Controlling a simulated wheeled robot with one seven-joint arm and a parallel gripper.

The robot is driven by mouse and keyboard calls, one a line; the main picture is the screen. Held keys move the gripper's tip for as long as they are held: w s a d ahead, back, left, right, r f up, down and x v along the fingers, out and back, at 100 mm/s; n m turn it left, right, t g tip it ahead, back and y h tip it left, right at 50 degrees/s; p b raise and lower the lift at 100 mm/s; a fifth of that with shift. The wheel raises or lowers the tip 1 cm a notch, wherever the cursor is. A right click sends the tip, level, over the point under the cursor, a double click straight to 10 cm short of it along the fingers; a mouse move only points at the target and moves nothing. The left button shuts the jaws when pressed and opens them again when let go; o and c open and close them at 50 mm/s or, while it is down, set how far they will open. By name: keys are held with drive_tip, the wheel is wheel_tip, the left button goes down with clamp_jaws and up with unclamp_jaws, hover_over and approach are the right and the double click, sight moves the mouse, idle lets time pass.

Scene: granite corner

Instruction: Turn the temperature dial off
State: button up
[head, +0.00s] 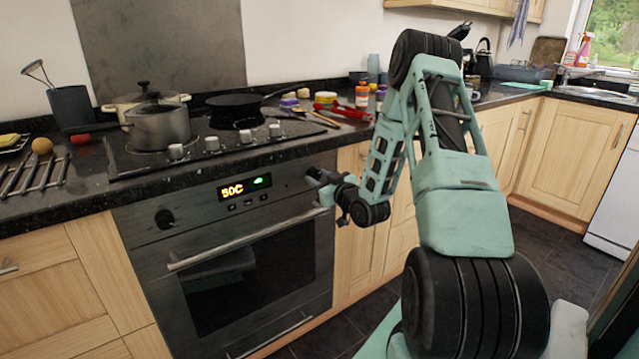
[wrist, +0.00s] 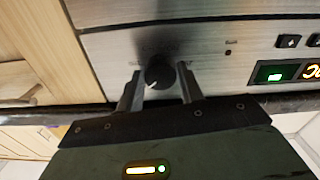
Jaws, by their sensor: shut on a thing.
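A round black dial (wrist: 158,72) with a pale pointer mark is on the steel oven panel in the wrist view. The mark points to the lower left of that picture. My gripper (wrist: 160,84) has one finger on each side of the dial and is shut on it. In the head view my gripper (head: 317,183) is at the right end of the oven panel and hides this dial. The oven display (head: 244,188) reads about 50C, with a green light beside it. Another black dial (head: 164,217) is at the panel's left end. Labels are too blurred to tell.
The oven door handle (head: 250,238) runs just below the panel. The dark worktop (head: 90,190) overhangs above, with a hob, a steel pot (head: 158,126) and a black pan (head: 236,101). Wooden cupboards flank the oven. The dark floor shows some free room at right.

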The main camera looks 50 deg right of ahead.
drive_tip(key=n+b, duration=0.5)
drive_tip(key=shift+f, duration=0.25)
drive_tip(key=n+b, duration=0.2)
drive_tip(key=b, duration=0.1)
drive_tip(key=shift+n, duration=0.4)
drive_tip(key=shift+r+n+b, duration=0.15)
drive_tip(key=shift+n+b, duration=0.95)
drive_tip(key=shift+r, duration=0.1)
drive_tip(key=o, duration=1)
drive_tip(key=shift+s, duration=0.15)
